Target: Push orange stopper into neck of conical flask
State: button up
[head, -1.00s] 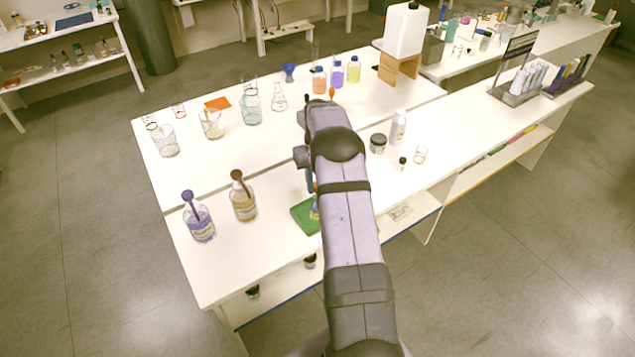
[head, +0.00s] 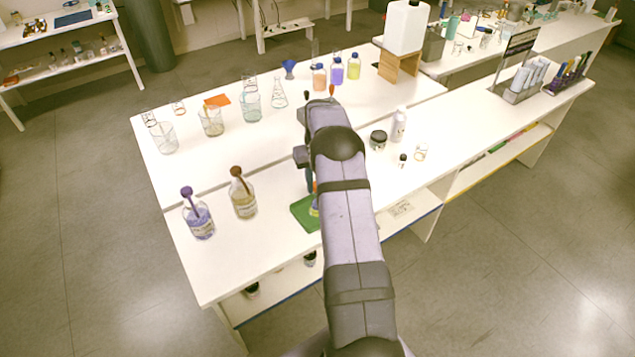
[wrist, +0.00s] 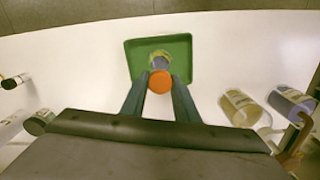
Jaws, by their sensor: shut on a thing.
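A small conical flask (wrist: 159,61) stands on a green tray (wrist: 178,48) in the wrist view, seen from above. The orange stopper (wrist: 160,82) appears as a round top in front of the flask's neck. My gripper (wrist: 160,88) is shut on the stopper, one finger on each side. From this angle I cannot tell how deep the stopper sits in the neck. In the head view my arm hides most of the flask (head: 314,210) and part of the tray (head: 300,212).
Beakers and another conical flask (head: 279,93) are farther back.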

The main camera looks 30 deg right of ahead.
jog(key=shift+f, duration=0.5)
jog(key=o, duration=1)
jog(key=shift+r, duration=0.1)
jog(key=shift+r+p, duration=2)
jog(key=shift+r, duration=1.45)
